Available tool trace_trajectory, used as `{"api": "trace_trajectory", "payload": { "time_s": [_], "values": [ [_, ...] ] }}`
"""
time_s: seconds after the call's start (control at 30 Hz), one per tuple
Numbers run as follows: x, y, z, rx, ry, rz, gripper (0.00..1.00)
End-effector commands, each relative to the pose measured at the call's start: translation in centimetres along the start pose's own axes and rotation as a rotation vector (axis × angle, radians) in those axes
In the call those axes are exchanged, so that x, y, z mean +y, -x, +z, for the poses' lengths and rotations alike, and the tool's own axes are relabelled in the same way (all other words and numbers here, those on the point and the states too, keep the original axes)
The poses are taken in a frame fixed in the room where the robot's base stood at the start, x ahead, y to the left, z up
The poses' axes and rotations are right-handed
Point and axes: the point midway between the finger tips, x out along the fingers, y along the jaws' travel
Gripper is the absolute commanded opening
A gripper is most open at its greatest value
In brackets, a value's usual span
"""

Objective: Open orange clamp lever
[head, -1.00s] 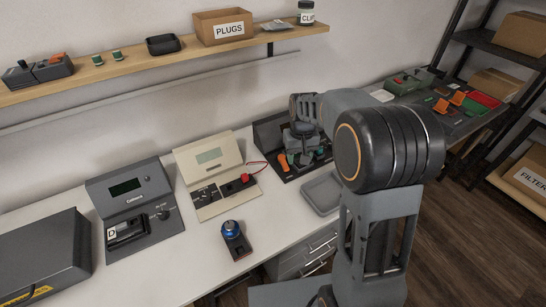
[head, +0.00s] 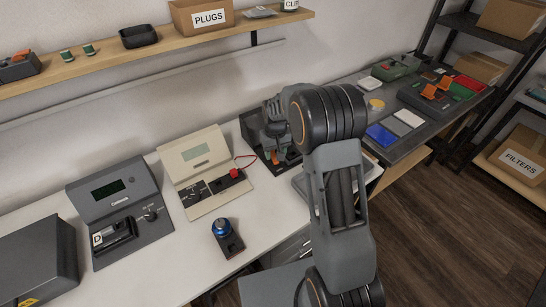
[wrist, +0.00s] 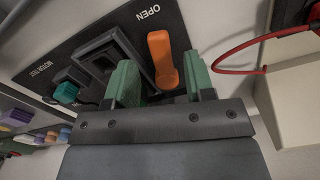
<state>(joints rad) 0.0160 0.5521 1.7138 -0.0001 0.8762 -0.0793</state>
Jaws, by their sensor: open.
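The orange clamp lever (wrist: 163,60) stands out from a dark panel in the wrist view, beside the printed word OPEN. In the head view a bit of orange (head: 275,157) shows below my gripper, on the dark unit at the back of the bench. My gripper (wrist: 160,66) is open and empty, with its green fingers on either side of the lever in the picture. A gap shows between the lever and each finger. I cannot tell how far the fingertips are from it in depth. My arm hides much of the unit in the head view.
On the panel, a dark square socket (wrist: 103,62) and a teal knob (wrist: 66,93) by the words MOTOR TEST sit left of the lever. A red cable (wrist: 240,71) curves on the right. A cream tester (head: 197,150) stands left of the unit in the head view.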

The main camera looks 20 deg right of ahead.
Motion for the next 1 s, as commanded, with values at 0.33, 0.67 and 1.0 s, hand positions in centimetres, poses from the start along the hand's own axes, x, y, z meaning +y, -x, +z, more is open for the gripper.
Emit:
{"api": "trace_trajectory", "payload": {
  "time_s": [0.33, 0.67, 1.0],
  "values": [
    [-0.1, -2.4, 0.0, 0.000, 0.003, 0.000, 0.49],
    [-0.2, -2.5, 0.0, 0.000, 0.003, 0.000, 0.45],
    [-0.2, -2.5, 0.0, 0.001, 0.003, 0.000, 0.13]
  ]
}}
